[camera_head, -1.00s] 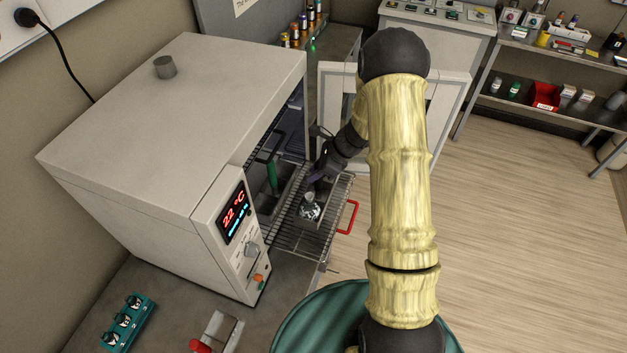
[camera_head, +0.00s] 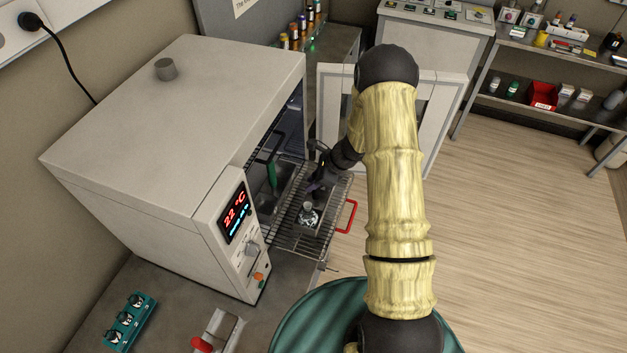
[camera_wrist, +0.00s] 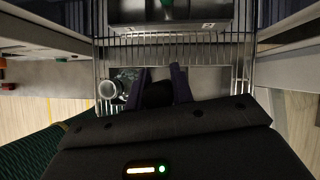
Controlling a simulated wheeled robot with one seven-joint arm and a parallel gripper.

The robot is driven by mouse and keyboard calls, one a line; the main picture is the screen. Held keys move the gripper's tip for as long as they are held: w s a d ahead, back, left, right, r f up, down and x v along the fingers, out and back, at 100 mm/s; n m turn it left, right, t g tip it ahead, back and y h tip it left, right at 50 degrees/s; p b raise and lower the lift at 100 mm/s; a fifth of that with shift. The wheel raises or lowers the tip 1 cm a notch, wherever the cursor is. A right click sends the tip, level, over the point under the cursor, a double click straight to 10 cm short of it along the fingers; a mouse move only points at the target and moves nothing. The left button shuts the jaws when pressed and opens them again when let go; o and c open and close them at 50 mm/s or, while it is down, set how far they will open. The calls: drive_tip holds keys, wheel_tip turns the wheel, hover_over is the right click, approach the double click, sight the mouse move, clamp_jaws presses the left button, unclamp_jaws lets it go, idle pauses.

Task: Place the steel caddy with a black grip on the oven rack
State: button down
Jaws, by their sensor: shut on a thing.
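The steel caddy (camera_wrist: 208,78) shows in the wrist view below the rack's front bars, with a glass vessel (camera_wrist: 107,90) at its left end. Its black grip (camera_wrist: 157,94) is between the fingers of my gripper (camera_wrist: 162,82), which is shut on it. In the head view the caddy (camera_head: 307,228) is at the pulled-out oven rack (camera_head: 284,243), with my gripper (camera_head: 314,188) just behind the glass vessel. The caddy looks level over the rack's wires. I cannot tell whether it touches them.
A second steel caddy with a green grip (camera_head: 271,174) stands farther in, toward the oven (camera_head: 180,120). The open oven door (camera_head: 440,105) stands behind my arm. A red handle (camera_head: 348,217) sticks out at the rack's right. A teal holder (camera_head: 129,322) lies on the bench.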

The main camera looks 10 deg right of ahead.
drive_tip(key=shift+f, duration=0.15)
drive_tip(key=c, duration=1.2)
unclamp_jaws()
drive_tip(key=shift+r, duration=0.25)
drive_tip(key=b+v, duration=0.4)
drive_tip(key=v, duration=0.7)
drive_tip(key=shift+d+r, duration=0.25)
drive_tip(key=shift+r, duration=0.05)
